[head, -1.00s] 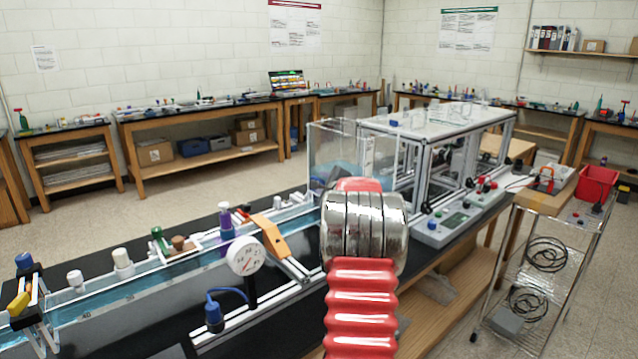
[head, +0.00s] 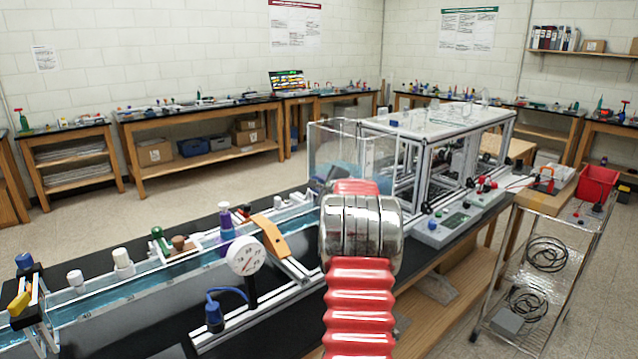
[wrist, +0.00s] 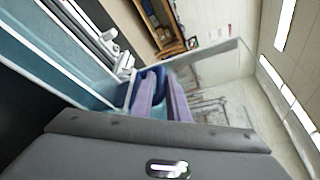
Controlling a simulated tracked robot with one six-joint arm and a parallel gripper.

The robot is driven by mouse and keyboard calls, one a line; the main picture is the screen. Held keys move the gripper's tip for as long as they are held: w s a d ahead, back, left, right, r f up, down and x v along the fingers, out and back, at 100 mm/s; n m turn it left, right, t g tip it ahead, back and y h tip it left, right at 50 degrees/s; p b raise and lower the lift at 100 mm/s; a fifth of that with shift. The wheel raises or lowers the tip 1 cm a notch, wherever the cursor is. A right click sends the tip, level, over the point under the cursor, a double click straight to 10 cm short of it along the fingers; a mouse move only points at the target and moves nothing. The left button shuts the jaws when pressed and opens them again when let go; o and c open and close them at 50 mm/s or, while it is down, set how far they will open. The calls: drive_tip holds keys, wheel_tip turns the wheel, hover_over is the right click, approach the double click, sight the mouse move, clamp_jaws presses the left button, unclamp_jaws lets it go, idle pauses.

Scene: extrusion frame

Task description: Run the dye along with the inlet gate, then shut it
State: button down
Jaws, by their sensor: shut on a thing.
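In the head view my gripper is hidden behind my own red bellows arm and its metal joint. In the wrist view my gripper (wrist: 164,95) is shut on a dark blue part (wrist: 153,78) beside the channel's clear wall. I cannot tell how much of the inlet gate this part is. A purple bottle (head: 227,228) with a white cap, which looks like the dye, stands beside the long water channel (head: 110,299). The water looks pale blue, with no purple streak that I can make out. The inlet gate itself is not clearly visible in the head view.
A clear tank (head: 330,140) stands at the channel's far end. A white dial gauge (head: 246,255) and an orange bracket (head: 271,236) stand near the channel. An aluminium frame (head: 440,135) and control boxes (head: 440,232) lie to the right. A wire cart (head: 540,265) is farther right.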

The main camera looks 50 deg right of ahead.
idle(0.4)
drive_tip(key=shift+r, duration=0.85)
drive_tip(key=c, duration=1.8)
unclamp_jaws()
drive_tip(key=shift+o, duration=0.2)
drive_tip(key=shift+s, duration=0.1)
drive_tip(key=v, duration=1.3)
drive_tip(key=shift+s+a, duration=0.2)
drive_tip(key=shift+s, duration=0.1)
drive_tip(key=shift+r, duration=0.1)
